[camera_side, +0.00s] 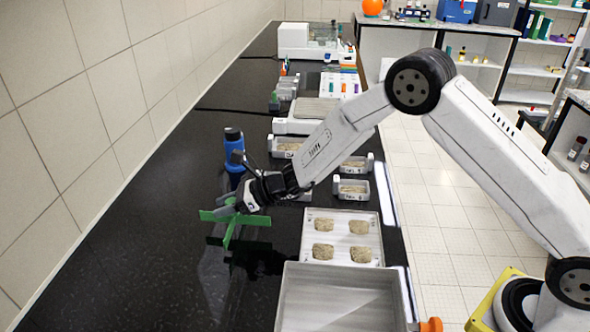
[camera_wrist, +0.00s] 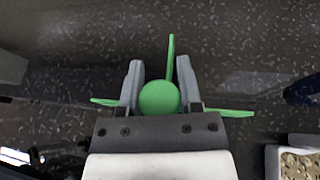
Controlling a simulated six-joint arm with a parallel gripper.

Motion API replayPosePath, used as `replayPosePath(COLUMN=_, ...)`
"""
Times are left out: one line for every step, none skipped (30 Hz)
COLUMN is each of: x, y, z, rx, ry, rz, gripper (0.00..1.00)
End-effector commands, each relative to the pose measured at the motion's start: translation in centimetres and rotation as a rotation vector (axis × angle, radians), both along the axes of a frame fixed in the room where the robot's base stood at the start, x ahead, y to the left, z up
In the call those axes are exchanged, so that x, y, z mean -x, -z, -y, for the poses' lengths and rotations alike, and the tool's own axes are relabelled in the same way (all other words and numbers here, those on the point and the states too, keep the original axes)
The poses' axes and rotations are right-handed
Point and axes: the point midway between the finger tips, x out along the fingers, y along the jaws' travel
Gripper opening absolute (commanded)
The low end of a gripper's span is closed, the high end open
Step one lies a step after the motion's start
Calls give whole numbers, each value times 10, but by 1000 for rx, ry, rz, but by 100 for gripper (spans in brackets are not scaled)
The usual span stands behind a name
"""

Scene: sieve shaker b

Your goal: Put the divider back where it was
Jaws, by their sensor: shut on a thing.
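The green divider (camera_side: 231,232) is cross-shaped, with thin vanes and a round knob on top. My gripper (camera_side: 228,208) is shut on it above the black bench, left of the white tray with sample piles. In the wrist view the divider's round knob (camera_wrist: 159,97) sits between the two grey fingers of my gripper (camera_wrist: 159,90), with vanes spreading left, right and up. The white tray (camera_side: 311,256) holds several tan piles laid out apart from one another. Whether the divider touches the bench is unclear.
A blue bottle (camera_side: 234,158) with a black cap stands just behind my gripper. A large empty grey tray (camera_side: 345,300) is at the front. Several small sample boxes (camera_side: 354,190) stand behind the white tray. The bench (camera_side: 120,265) is clear at left, up to the tiled wall.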

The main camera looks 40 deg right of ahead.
Motion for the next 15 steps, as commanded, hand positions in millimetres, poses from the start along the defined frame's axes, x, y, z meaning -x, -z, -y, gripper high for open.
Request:
replayPosePath(x=1, y=8, z=0, rx=0, ry=0, rz=-3, gripper=0)
replayPosePath(x=1, y=11, z=0, rx=-1, ry=0, rz=-2, gripper=0)
replayPosePath(x=1, y=15, z=0, rx=0, ry=-1, rz=-3, gripper=0)
replayPosePath(x=1, y=18, z=0, rx=0, ry=-1, rz=-3, gripper=0)
replayPosePath(x=1, y=21, z=0, rx=0, ry=-1, rz=-3, gripper=0)
replayPosePath(x=1, y=23, z=0, rx=1, ry=-2, rz=-3, gripper=0)
replayPosePath(x=1, y=25, z=0, rx=1, ry=-2, rz=-3, gripper=0)
replayPosePath(x=1, y=26, z=0, rx=1, ry=-2, rz=-3, gripper=0)
replayPosePath(x=1, y=27, z=0, rx=1, ry=-1, rz=-1, gripper=0)
replayPosePath(x=1, y=27, z=0, rx=1, ry=-1, rz=-1, gripper=0)
replayPosePath(x=1, y=27, z=0, rx=1, ry=-1, rz=-1, gripper=0)
replayPosePath(x=1, y=27, z=0, rx=1, ry=-1, rz=-1, gripper=0)
replayPosePath(x=1, y=27, z=0, rx=1, ry=-1, rz=-1, gripper=0)
replayPosePath(x=1, y=27, z=0, rx=1, ry=-1, rz=-1, gripper=0)
replayPosePath(x=1, y=27, z=0, rx=1, ry=-1, rz=-1, gripper=0)
